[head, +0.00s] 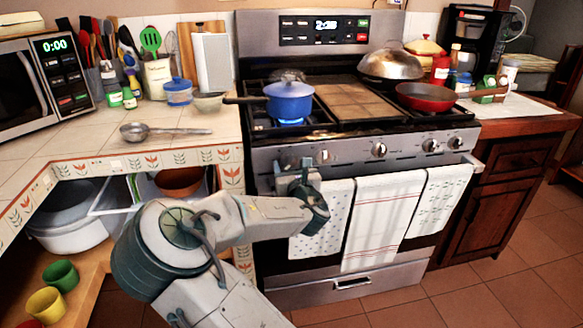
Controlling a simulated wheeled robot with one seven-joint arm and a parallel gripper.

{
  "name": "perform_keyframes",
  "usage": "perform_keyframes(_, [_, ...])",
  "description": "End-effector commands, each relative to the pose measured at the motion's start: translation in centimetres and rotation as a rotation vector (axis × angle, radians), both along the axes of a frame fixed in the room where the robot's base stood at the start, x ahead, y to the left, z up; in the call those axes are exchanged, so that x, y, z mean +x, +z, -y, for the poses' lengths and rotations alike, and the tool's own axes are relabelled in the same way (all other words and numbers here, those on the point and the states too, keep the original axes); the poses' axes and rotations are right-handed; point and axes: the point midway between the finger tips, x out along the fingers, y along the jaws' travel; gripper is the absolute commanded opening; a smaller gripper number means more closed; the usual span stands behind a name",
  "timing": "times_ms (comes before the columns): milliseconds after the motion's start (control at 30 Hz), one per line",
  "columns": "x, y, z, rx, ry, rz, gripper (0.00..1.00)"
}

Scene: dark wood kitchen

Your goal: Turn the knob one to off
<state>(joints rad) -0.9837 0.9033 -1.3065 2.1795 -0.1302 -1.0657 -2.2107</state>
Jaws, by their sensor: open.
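The stove (345,150) has a row of knobs on its front panel. Three knobs show clearly: one left of centre (323,156), one at the centre (379,150), and one to the right (431,145). My gripper (303,168) is open at the left end of the panel, close in front of it. It covers the leftmost part of the panel, so any knob there is largely hidden. I cannot tell whether the fingers touch a knob. A blue flame (291,122) burns under the blue pot (289,100) on the front left burner.
Towels (382,215) hang from the oven handle just below and right of my gripper. A red pan (426,96) and a domed lid (391,64) sit on the right burners. The tiled counter (110,145) borders the stove on the left. Floor is clear at the right.

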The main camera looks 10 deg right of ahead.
Motion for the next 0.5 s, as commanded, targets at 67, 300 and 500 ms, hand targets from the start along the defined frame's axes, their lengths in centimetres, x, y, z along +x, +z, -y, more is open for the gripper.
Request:
perform_keyframes(67, [-0.01,0.0,0.0,0.0,0.0,0.0,0.63])
perform_keyframes(300, [-0.03,0.0,0.0,0.0,0.0,0.0,0.18])
perform_keyframes(500, [-0.04,0.01,0.0,0.008,0.0,0.0,0.18])
